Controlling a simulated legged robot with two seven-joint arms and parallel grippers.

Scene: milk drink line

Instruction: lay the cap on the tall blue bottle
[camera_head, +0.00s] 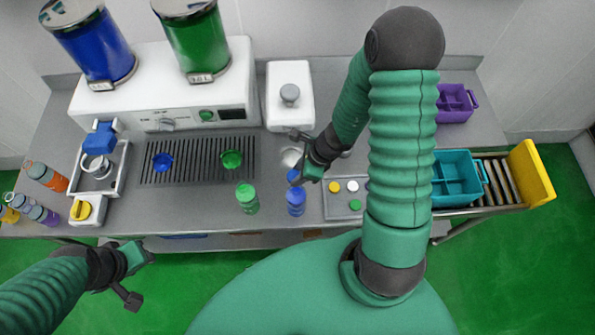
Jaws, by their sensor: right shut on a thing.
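The tall blue bottle (296,201) stands upright near the front edge of the counter, in the middle of the view. My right gripper (305,157) is just above and behind it in the picture, shut on a small blue piece (294,176) that looks like the blue cap. This piece shows right above the bottle; whether it touches the bottle I cannot tell. The gripper's fingers are partly hidden by its own dark wrist. My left gripper (140,277) is at the lower left, in front of the counter, with fingers apart and empty.
A green bottle (247,199) stands left of the blue one. A grey tray (338,212) with several coloured caps lies to the right, partly behind my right arm. A drink machine (150,60) with a drip grate is behind. A teal crate (458,190) sits on rollers at right.

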